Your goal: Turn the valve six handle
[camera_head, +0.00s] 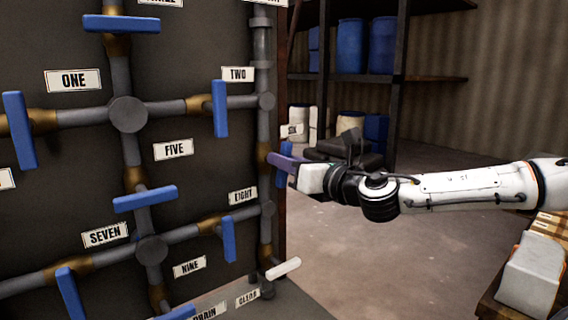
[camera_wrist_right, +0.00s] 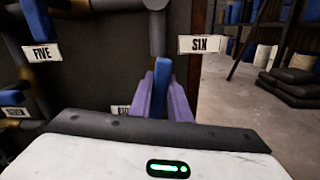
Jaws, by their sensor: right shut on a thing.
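The valve six handle (camera_head: 284,163) is a blue bar at the right end of the pipe panel, beside the brass fitting on the vertical pipe. In the right wrist view the blue handle (camera_wrist_right: 162,72) stands between two purple fingers, under the label SIX (camera_wrist_right: 199,44). My right gripper (camera_head: 280,162) is shut on this handle, its fingers on both sides of it. The SIX label also shows in the head view (camera_head: 292,130), turned nearly edge-on. The gripper hides part of the handle. My left gripper is not in view.
Other blue handles sit on the panel, near labels such as TWO (camera_head: 237,74), FIVE (camera_head: 173,149) and EIGHT (camera_head: 243,195). Shelves with blue barrels (camera_head: 351,46) stand behind. The floor (camera_head: 360,250) right of the panel is clear.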

